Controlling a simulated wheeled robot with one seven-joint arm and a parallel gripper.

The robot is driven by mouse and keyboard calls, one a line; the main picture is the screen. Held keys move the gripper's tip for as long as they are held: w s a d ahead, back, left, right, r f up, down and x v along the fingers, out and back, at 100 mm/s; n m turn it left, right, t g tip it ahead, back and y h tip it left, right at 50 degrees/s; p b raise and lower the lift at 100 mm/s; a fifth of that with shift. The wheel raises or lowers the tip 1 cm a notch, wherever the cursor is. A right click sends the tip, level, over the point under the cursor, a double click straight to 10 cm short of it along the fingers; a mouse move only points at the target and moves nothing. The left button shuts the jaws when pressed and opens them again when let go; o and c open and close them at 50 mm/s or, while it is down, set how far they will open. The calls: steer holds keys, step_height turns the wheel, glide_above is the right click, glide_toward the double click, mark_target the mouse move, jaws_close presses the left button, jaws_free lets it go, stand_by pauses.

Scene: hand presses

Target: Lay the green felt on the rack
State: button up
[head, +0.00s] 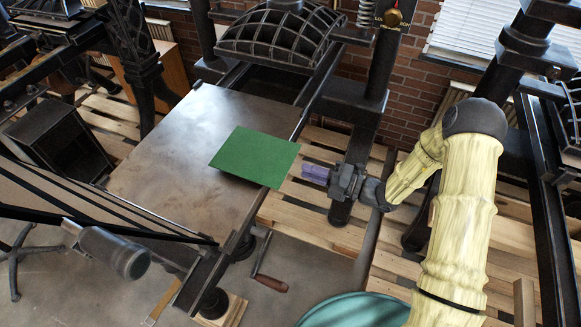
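The green felt (255,157) is a flat square sheet at the right side of the press's grey metal bed (150,165). Its right part sticks out past the bed's edge, over wooden slats. I cannot tell whether it rests on the bed or is slightly above it. My gripper (306,173), with purple fingers, is just right of the felt's right edge and points left at it. Whether the fingers touch the felt, or are open or shut, is not clear. I cannot make out a rack for certain.
A black ribbed press head (280,36) stands behind the bed, with a dark column (383,65) to its right. A crank with a wooden handle (270,282) hangs below the bed's front right. Slatted wooden pallets (315,225) lie on the floor. Another press stands at left.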

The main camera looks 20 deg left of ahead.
mark_target(293, 160)
steer(key=a, duration=0.5)
steer(key=shift+w+a, duration=0.25)
steer(key=shift+a, duration=0.1)
jaws_close()
step_height(293, 160, up, 3)
steer(key=p, duration=0.3)
steer(key=shift+r, duration=0.1)
steer(key=shift+d, duration=0.1)
steer(key=d+r+p, duration=0.2)
steer(key=d+p, duration=0.2)
steer(key=d, duration=0.2)
steer(key=shift+s+d+r, duration=0.3)
steer(key=shift+d+r, duration=0.1)
stand_by(0.5)
